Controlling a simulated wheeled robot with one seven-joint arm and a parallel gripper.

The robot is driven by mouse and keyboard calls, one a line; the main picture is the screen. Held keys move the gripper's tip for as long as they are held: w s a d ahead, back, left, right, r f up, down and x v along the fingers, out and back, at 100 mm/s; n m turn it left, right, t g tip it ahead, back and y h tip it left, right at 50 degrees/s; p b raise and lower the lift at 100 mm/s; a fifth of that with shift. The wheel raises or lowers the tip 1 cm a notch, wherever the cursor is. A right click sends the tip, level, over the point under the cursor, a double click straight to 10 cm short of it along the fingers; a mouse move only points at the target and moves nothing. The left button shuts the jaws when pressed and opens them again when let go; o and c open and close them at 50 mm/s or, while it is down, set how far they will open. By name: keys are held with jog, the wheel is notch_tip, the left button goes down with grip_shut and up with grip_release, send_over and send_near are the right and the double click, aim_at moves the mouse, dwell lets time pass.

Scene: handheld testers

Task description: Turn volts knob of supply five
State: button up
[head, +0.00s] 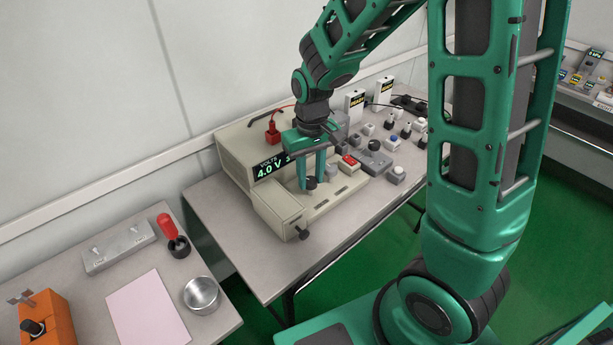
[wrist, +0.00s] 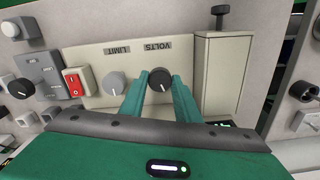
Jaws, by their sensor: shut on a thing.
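The power supply (head: 262,205) is a beige box on the table, and its display (head: 272,167) reads "VOLTS 4.0 V" with a further part cut off by my gripper. My gripper (head: 311,184) reaches down to its panel. In the wrist view the dark volts knob (wrist: 160,82), with a white pointer line, sits between my two green fingers (wrist: 160,90), which are shut on it. The "VOLTS" label is just beyond it. The grey limit knob (wrist: 115,83) is beside it, apart from my fingers. The supply's number does not show.
A raised beige block (wrist: 219,75) with a dark screw knob stands close beside the volts knob. A red rocker switch (wrist: 75,82) is on the other side. A red plug (head: 272,132) with a cable stands on top of the supply. Several small testers crowd the table behind.

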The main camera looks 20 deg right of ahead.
aim_at(311, 180)
jog(key=o, duration=1)
jog(key=shift+o, duration=0.2)
notch_tip(311, 180, up, 11)
jog(key=shift+f, duration=0.1)
jog(key=s+d+m, duration=0.3)
jog(key=s+d, duration=0.5)
jog(key=s, duration=0.3)
jog(key=s+d+r+m, duration=0.1)
jog(key=s+d+m, duration=0.3)
jog(key=s+d, duration=0.4)
jog(key=s, duration=0.4)
jog(key=shift+s+d+r, duration=0.2)
jog(key=shift+s+r, duration=0.05)
jog(key=shift+r, duration=0.05)
